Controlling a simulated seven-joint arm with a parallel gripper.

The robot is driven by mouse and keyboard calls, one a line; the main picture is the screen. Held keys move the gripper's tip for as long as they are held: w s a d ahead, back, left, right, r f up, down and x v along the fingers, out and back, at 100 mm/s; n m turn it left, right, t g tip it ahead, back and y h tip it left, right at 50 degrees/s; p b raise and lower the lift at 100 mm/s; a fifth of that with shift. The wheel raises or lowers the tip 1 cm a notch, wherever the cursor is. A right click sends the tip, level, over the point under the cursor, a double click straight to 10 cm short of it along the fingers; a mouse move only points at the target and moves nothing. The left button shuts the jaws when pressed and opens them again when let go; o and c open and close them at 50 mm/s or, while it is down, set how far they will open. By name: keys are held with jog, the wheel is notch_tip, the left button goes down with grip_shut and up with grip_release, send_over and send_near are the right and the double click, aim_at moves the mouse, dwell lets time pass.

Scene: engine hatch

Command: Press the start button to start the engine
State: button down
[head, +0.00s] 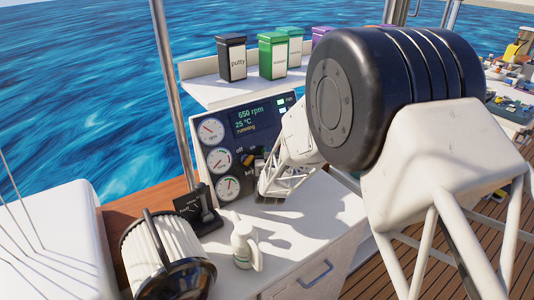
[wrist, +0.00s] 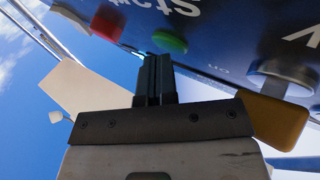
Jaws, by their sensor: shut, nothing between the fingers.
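The dark blue control panel (head: 228,122) stands at the back of the white counter in the head view. Its display (head: 250,119) reads 650 rpm, 25 °C and "running". In the wrist view, a green button (wrist: 170,41) and a red button (wrist: 109,22) sit on the panel, with upside-down lettering that seems to read "Start" near them. My gripper (wrist: 155,57) is shut and empty, its fingertips just below the green button in the picture. I cannot tell whether they touch it. In the head view my arm hides the fingertips and both buttons.
A grey knob (wrist: 285,78) and a yellow part (wrist: 275,120) are right of my fingers. Round gauges (head: 211,130) line the panel's left side. A black lever (head: 205,205) and white bottle (head: 243,245) stand on the counter (head: 285,235). Several bins (head: 272,56) stand on the shelf above.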

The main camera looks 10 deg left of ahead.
jog(key=shift+a, duration=0.1)
dwell(0.5)
jog(key=shift+s+d+r, duration=0.45)
jog(key=shift+s+d, duration=0.25)
jog(key=shift+s+d, duration=0.1)
jog(key=shift+s+d+r, duration=0.55)
jog(key=shift+s+d, duration=0.25)
jog(key=shift+s+d+r, duration=0.5)
jog(key=shift+s+d, duration=0.25)
